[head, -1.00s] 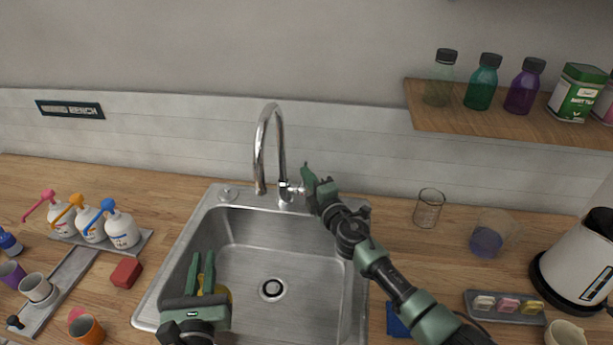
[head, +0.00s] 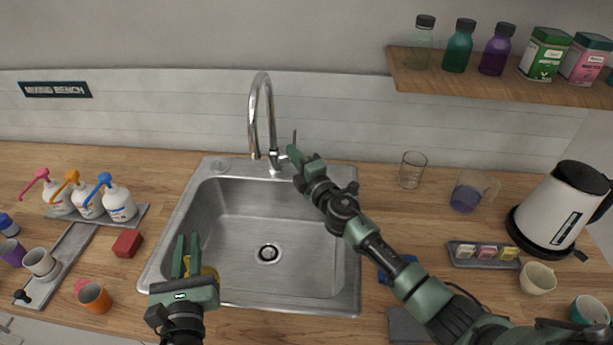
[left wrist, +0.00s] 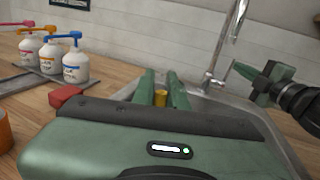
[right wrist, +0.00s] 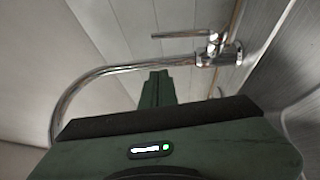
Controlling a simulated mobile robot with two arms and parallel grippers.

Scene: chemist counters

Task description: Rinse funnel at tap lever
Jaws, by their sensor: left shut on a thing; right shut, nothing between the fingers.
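The silver tap (head: 262,105) arches over the back of the steel sink (head: 225,225). No water stream shows below its spout. Its thin lever (right wrist: 180,36) sticks out from the tap body in the right wrist view. My right gripper (head: 293,152) is shut and empty, just right of the tap body by the lever; I cannot tell if it touches. My left gripper (head: 187,245) is shut on the yellow funnel over the sink's front left part. The funnel (head: 209,275) is mostly hidden by the gripper; a bit shows between the fingers in the left wrist view (left wrist: 160,98).
Pump bottles (head: 88,204), a red block (head: 127,243) and an orange cup (head: 95,296) stand left of the sink. A beaker (head: 412,170), a jug (head: 467,195) and a kettle (head: 560,212) stand right. A shelf (head: 500,80) with bottles hangs above.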

